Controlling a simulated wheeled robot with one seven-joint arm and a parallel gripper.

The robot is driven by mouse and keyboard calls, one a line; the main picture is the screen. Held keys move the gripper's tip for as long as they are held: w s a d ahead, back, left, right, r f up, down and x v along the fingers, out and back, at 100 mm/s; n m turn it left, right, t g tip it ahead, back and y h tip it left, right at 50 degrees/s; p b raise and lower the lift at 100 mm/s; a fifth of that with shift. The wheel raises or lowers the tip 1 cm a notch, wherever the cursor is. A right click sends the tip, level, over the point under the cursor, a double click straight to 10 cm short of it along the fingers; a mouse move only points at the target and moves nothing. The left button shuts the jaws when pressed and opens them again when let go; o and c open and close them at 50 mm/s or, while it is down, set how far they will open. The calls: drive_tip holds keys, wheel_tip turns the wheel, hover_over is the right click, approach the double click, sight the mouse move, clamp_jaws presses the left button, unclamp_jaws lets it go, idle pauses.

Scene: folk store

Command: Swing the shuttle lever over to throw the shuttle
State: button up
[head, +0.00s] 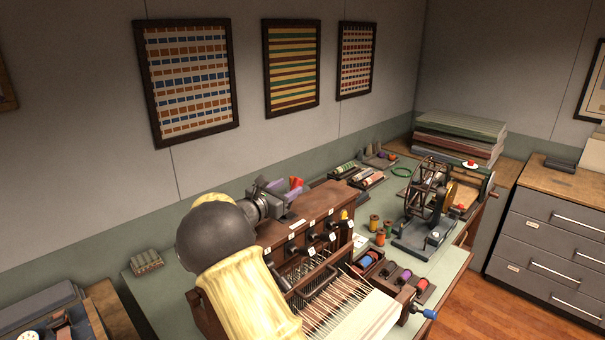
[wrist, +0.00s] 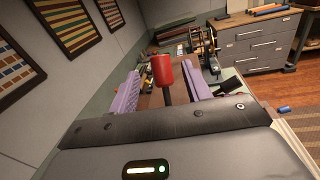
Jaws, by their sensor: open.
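The shuttle lever (wrist: 163,71) shows in the wrist view as a red knob on a dark stem. It stands between the two purple fingers of my gripper (wrist: 160,88), with a gap on either side. My gripper is open. In the head view my gripper (head: 290,190) is over the top of the brown wooden loom housing (head: 303,218). A small red part of the lever (head: 296,182) shows beside the purple fingers there. The stem is hidden in the head view. I cannot tell whether either finger touches the knob.
Several small knobs line the housing's front, above loom threads (head: 335,300). Spools (head: 379,229) and a winding machine (head: 428,205) stand to the right on the green table. Stacked cloth (head: 460,135) lies at the back. Framed textiles (head: 188,78) hang on the wall.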

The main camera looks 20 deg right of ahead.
drive_tip(key=p+x, duration=0.3)
drive_tip(key=x, duration=0.5)
drive_tip(key=shift+c, duration=0.4)
clamp_jaws()
